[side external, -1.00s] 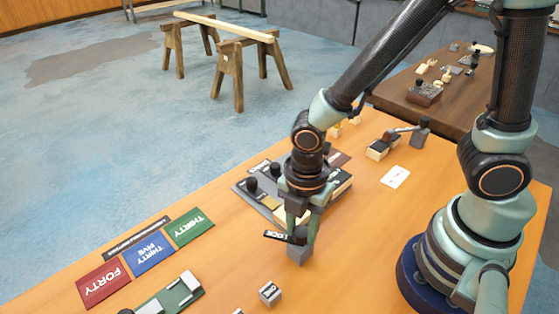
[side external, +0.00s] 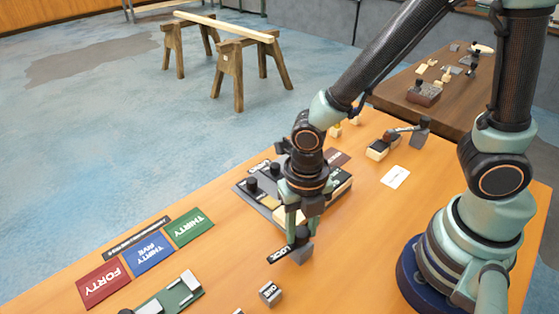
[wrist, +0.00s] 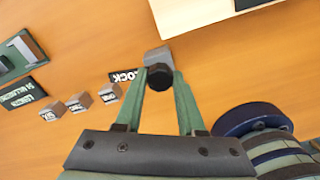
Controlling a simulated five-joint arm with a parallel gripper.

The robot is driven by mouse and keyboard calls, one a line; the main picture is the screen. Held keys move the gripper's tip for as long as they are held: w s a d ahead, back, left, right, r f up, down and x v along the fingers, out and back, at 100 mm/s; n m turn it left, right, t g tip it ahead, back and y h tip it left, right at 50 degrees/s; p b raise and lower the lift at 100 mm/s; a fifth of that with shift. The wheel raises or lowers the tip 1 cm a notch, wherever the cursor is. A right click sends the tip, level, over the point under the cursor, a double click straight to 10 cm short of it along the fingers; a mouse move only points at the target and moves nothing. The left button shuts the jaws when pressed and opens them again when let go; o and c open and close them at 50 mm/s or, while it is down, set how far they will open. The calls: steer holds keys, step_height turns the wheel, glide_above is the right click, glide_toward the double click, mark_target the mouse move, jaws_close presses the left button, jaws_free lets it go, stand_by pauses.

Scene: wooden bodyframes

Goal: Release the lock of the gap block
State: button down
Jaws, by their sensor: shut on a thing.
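My gripper (side external: 298,237) is shut on the black knob (wrist: 160,76) of a lock. The lock has a small grey block (side external: 303,253) on the table and a black plate lettered LOCK (side external: 279,255) reaching to the lower left. In the wrist view the grey block (wrist: 158,57) shows beyond the knob, and the LOCK plate (wrist: 123,76) points left, partly hidden by a finger. Which piece is the gap block is not clear. A green-based piece with light upright parts (side external: 178,296) stands at the bottom left, and it also shows in the wrist view (wrist: 20,55).
A grey board with black knobs (side external: 262,193) lies behind my gripper, partly hidden by it. Small lettered grey cubes (wrist: 79,102) lie near the lock. Red, blue (side external: 147,251) and green cards lie at the left. A white card (side external: 395,177) lies at the right.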

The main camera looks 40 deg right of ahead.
mark_target(302, 231)
steer(key=shift+n, duration=0.8)
steer(key=c, duration=0.5)
jaws_free()
step_height(302, 231, up, 12)
steer(key=shift+r, duration=0.1)
stand_by(0.3)
